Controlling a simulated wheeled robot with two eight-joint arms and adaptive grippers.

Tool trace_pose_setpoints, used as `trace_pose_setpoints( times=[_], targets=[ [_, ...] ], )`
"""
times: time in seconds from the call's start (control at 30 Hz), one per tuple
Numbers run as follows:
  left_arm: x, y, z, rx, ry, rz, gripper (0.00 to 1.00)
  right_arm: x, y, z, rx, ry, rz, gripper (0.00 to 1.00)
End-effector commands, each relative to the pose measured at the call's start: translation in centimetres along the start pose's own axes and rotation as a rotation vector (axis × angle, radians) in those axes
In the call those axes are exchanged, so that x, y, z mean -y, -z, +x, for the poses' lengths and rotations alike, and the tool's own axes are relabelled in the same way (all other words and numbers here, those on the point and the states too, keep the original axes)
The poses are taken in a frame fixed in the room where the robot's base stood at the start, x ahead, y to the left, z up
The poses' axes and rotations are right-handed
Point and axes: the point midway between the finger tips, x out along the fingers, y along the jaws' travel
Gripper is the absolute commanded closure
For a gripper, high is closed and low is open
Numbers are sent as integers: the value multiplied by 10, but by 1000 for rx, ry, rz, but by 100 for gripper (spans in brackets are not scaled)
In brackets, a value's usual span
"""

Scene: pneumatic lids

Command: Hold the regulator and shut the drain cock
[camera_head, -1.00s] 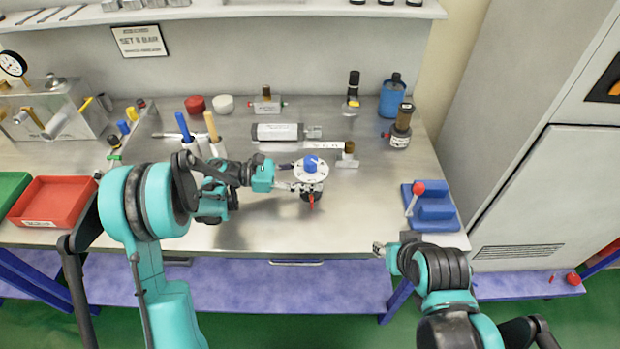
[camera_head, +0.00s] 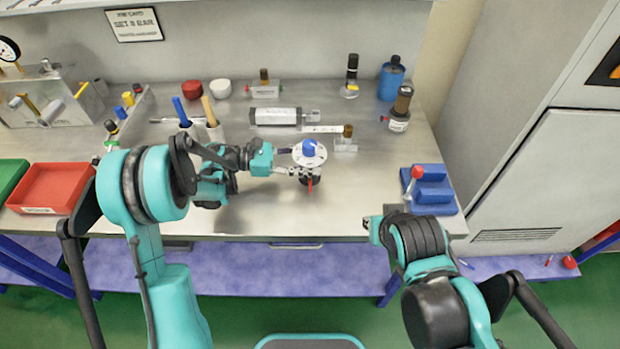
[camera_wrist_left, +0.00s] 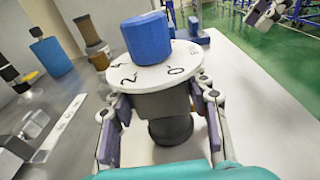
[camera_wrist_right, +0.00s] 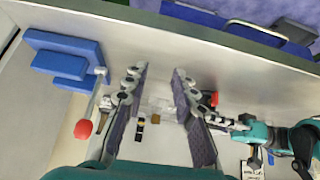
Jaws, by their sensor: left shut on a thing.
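The regulator has a blue knob (camera_head: 309,149) over a round white dial plate and a dark body (camera_wrist_left: 165,103). It stands upright on the bench, right of my left gripper (camera_head: 292,170). My left gripper is shut on its dark body, one finger on each side in the left wrist view (camera_wrist_left: 160,130). The red drain cock lever (camera_head: 309,184) shows low on the regulator's front in the head view. My right gripper (camera_wrist_right: 160,105) is open and empty, apart from the regulator. In the head view it is near the bench's front edge, right of the regulator (camera_head: 372,228).
A blue block (camera_head: 430,192) with a red-ball lever stands at the bench's right end, near my right gripper. The bench front between my arms is clear.

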Motion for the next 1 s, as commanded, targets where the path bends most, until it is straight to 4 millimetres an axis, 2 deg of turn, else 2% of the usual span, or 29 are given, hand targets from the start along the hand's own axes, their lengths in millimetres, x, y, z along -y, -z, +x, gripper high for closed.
trace_pose_setpoints(
  times=[0.03,0.3,0.5,0.63,0.73,1.0],
  targets=[
    [1,3,0,-7,3,-1,79,15,9,1,-7,6,-16,73],
    [1,3,0,-7,4,-1,79,95,48,-1,-90,13,-31,73],
    [1,3,0,-7,3,-1,79,136,60,-6,-143,32,-25,73],
    [1,3,0,-7,3,-1,79,145,64,-5,-156,37,-20,73],
    [1,3,0,-7,3,-1,79,146,66,3,-158,36,-18,73],
    [1,3,0,-7,3,-1,79,147,72,47,-157,35,-17,73]
  ],
)
